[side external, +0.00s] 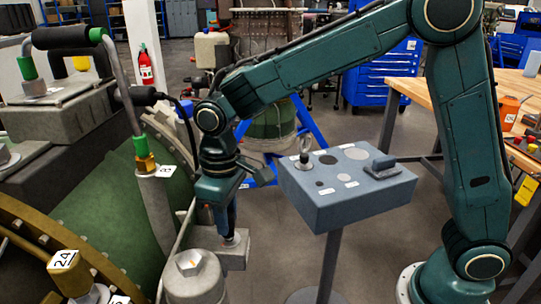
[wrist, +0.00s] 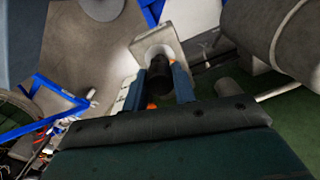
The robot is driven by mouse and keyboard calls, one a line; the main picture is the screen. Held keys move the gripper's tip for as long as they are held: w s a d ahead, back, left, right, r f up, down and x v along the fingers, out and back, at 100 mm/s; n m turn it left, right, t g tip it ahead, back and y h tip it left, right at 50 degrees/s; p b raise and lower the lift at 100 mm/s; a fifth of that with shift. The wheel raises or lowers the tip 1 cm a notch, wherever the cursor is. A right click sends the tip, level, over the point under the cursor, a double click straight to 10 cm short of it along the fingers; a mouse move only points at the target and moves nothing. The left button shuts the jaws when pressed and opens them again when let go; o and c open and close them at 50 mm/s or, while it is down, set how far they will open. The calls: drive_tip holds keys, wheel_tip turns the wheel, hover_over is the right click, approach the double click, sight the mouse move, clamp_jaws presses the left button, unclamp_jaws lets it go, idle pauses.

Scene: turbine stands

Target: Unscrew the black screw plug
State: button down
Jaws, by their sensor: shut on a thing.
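The black screw plug (wrist: 159,72) shows as a dark cylinder between my two blue fingers in the wrist view. My gripper (wrist: 161,83) is shut on it. Just beyond the plug is a light grey block (wrist: 172,25) with a rounded fitting. In the side view my gripper (side external: 231,225) points down at this grey block (side external: 236,256), beside the turbine. The fingers hide most of the plug there. I cannot tell whether the plug is still seated in the block.
A grey pedestal box (side external: 345,190) with round recesses, an eye bolt and a dark handle stands right of my gripper. A large grey capped cylinder (side external: 193,275) is close on the left. The green turbine casing (side external: 105,205) fills the left side.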

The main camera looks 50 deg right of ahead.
drive_tip(key=shift+r, duration=0.65)
idle(0.4)
drive_tip(key=shift+r, duration=2.85)
